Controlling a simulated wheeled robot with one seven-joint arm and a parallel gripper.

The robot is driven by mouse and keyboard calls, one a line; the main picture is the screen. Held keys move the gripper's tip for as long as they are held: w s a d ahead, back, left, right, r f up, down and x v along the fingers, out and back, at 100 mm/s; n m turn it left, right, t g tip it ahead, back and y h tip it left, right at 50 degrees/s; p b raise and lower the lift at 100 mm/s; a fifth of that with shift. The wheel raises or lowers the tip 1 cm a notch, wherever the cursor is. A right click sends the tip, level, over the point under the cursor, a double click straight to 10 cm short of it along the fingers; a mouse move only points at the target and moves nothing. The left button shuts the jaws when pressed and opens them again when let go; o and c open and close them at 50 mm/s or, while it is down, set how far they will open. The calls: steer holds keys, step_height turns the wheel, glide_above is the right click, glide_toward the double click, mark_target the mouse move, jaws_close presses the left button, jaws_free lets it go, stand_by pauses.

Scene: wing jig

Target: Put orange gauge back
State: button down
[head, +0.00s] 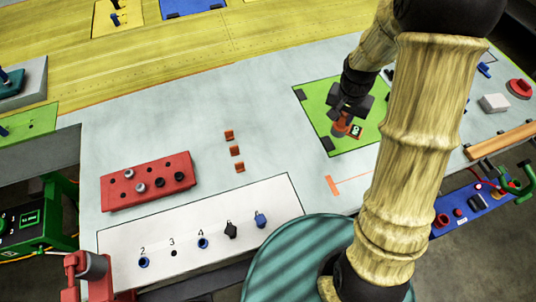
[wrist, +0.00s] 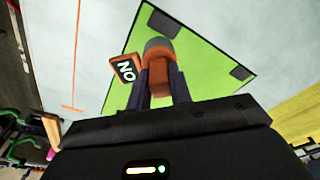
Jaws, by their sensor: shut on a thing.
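My gripper (head: 347,108) is over the green mat (head: 315,105) at the right of the grey table, pointing down. It is shut on the orange gauge (head: 340,126), which has a grey cylindrical end and a small tag. In the wrist view the gauge (wrist: 158,75) sits between the two dark fingers, with its grey end away from the gripper. Whether the gauge touches the mat cannot be told. A white board (head: 120,245) at the front has numbered spots; the hole by "3" (head: 174,253) is empty.
Blue and black knobbed pieces (head: 230,231) stand on the white board. A red block (head: 120,192) holds several grey and black plugs. Three orange clips (head: 235,151) stand mid-table.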

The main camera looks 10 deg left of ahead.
steer(key=s+a+r+n+b, duration=0.1)
steer(key=s+a+n, duration=0.1)
steer(key=a, duration=0.4)
steer(key=s+a+r+n+b, duration=0.1)
steer(key=s+a+r+n, duration=0.1)
steer(key=a, duration=0.5)
steer(key=s+a+r+n+y, duration=0.1)
steer(key=s+a+r+n, duration=0.1)
steer(key=a+n, duration=0.3)
steer(key=shift+s+a+n+b, duration=0.3)
steer(key=shift+s+a+b, duration=0.1)
steer(key=shift+s+a, duration=0.5)
steer(key=shift+w, duration=0.1)
steer(key=shift+f+p, duration=0.6)
steer(key=shift+f, duration=2.2)
steer(key=shift+f+p, duration=0.5)
steer(key=shift+f, duration=1.6)
